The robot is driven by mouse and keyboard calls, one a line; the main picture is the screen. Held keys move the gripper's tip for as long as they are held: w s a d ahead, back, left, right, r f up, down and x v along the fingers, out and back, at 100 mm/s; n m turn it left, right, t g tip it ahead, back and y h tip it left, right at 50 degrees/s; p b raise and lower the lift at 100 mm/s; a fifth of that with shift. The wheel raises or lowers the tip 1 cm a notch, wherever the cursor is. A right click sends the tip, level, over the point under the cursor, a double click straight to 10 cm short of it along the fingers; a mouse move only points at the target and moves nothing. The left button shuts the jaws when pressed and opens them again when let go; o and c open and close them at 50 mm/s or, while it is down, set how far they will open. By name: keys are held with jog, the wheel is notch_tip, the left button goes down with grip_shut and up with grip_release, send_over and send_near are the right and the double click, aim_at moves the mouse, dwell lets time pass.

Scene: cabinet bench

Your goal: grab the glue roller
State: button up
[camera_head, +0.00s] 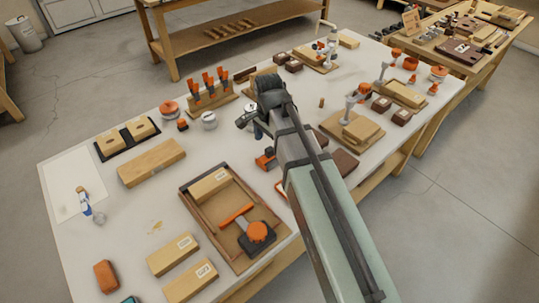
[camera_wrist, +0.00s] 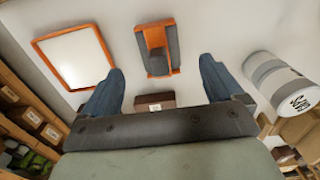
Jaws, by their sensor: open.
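I cannot tell for certain which thing is the glue roller. A small blue and white tool with a rounded grey end (camera_head: 86,205) lies at the front left, partly on a pale sheet. An orange-handled tool (camera_head: 237,213) lies in the wooden tray, beside a dark block with an orange round top (camera_head: 258,232). My gripper (camera_head: 258,128) is over the middle of the bench, far from the blue and white tool. In the wrist view my gripper (camera_wrist: 160,88) is open and empty, with an orange and grey object (camera_wrist: 157,48) ahead between its fingers.
The wooden tray (camera_head: 187,203) is at the front middle. Wooden blocks (camera_head: 152,163) and a rack of orange-handled tools (camera_head: 212,98) stand to the left. In the wrist view, an orange-framed panel (camera_wrist: 75,58) is left and a white cylinder (camera_wrist: 280,85) right. The bench's front left has free room.

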aim_at(270, 149)
jog(key=shift+d+f, duration=0.15)
jog(key=shift+f, duration=2.85)
jog(key=c, duration=1.2)
